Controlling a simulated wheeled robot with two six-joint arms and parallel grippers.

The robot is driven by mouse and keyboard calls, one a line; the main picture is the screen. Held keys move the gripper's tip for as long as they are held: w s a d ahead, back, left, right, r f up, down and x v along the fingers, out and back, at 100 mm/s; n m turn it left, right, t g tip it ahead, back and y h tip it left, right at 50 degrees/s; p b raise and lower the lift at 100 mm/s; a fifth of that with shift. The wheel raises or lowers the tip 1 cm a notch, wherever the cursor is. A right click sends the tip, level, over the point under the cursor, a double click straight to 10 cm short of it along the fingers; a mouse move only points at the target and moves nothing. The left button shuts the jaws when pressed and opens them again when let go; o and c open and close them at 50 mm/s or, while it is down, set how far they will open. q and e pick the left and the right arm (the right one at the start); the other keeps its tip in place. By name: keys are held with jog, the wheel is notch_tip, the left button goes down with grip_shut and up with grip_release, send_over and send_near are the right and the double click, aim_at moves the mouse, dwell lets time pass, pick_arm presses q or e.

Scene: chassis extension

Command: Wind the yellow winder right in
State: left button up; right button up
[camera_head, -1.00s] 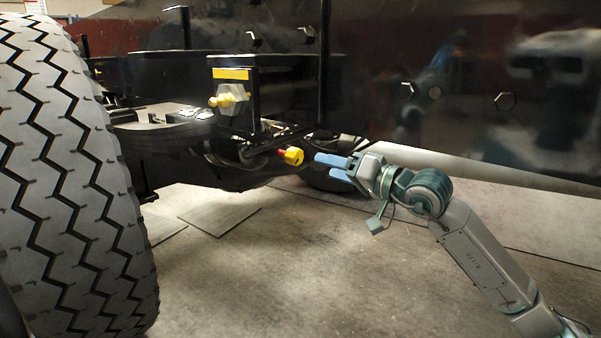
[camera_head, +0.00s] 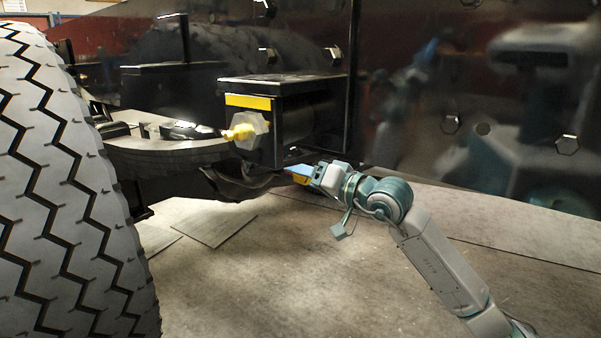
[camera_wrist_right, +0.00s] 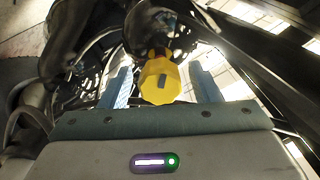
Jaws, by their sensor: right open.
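A yellow knob (camera_head: 301,179), beside the blue fingers of my right gripper (camera_head: 300,171), is partly hidden by them in the head view. In the right wrist view the faceted yellow knob (camera_wrist_right: 160,82) lies between the two blue fingers of my right gripper (camera_wrist_right: 162,88), with a gap on each side. The gripper is open. I cannot tell which knob is the winder. My left gripper is out of view.
A black box with a yellow stripe (camera_head: 248,101) stands just above the gripper. A large tyre (camera_head: 65,200) fills the left. A dark, shiny panel with hexagonal bolts (camera_head: 450,123) runs behind. The concrete floor (camera_head: 290,270) below is mostly clear.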

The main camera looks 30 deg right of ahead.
jog(key=c, duration=1)
jog(key=shift+m, duration=0.3)
jog(key=m+p, duration=0.1)
jog(key=m, duration=0.2)
jog(key=shift+m+p, duration=0.45)
jog(key=shift+m, duration=1.25)
